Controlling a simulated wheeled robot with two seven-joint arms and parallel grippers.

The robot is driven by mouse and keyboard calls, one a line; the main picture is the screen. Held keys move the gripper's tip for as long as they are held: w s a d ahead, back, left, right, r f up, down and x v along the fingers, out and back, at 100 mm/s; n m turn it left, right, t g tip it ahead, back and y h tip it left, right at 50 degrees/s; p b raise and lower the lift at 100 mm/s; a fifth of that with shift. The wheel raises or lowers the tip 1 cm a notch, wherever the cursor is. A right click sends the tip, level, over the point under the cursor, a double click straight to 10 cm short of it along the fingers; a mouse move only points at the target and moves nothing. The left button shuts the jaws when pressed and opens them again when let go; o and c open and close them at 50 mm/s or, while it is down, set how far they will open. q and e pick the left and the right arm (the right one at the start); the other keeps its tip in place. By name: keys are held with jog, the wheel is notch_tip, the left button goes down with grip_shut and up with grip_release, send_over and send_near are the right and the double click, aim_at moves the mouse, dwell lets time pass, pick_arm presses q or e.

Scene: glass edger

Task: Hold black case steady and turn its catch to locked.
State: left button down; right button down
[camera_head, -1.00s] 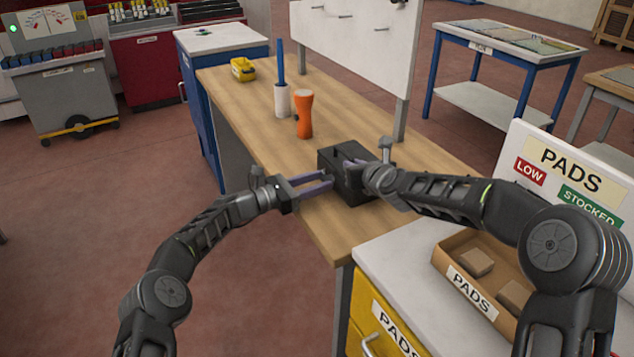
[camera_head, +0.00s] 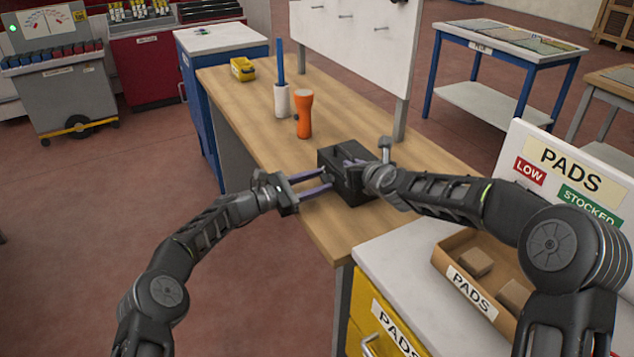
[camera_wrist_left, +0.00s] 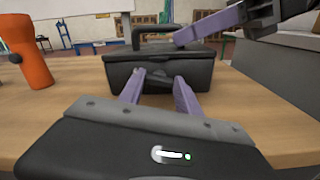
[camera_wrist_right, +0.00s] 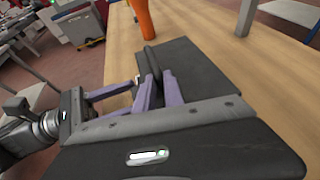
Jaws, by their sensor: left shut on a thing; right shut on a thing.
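The black case (camera_head: 343,185) stands upright on the wooden bench, with its lid down. My right gripper (camera_head: 358,167) is shut on the case's top handle, and the handle (camera_wrist_right: 152,62) shows between its fingers in the right wrist view. My left gripper (camera_head: 329,178) is at the front face of the case, its two fingers on either side of the small dark catch (camera_wrist_left: 160,82) and shut on it. The catch is partly hidden by the fingers, and its exact angle is hard to tell.
An orange flashlight (camera_head: 304,114) and a white holder (camera_head: 282,101) with a blue stick stand behind the case. A yellow bin (camera_head: 243,69) is at the bench's far end. A pads box (camera_head: 465,262) sits on the white-topped cabinet at right.

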pick_arm(q)
jog(key=c, duration=0.8)
grip_release()
jog(key=shift+c, duration=0.2)
jog(key=shift+a, duration=0.1)
jog(key=v, duration=1.2)
jog(key=shift+c, duration=0.2)
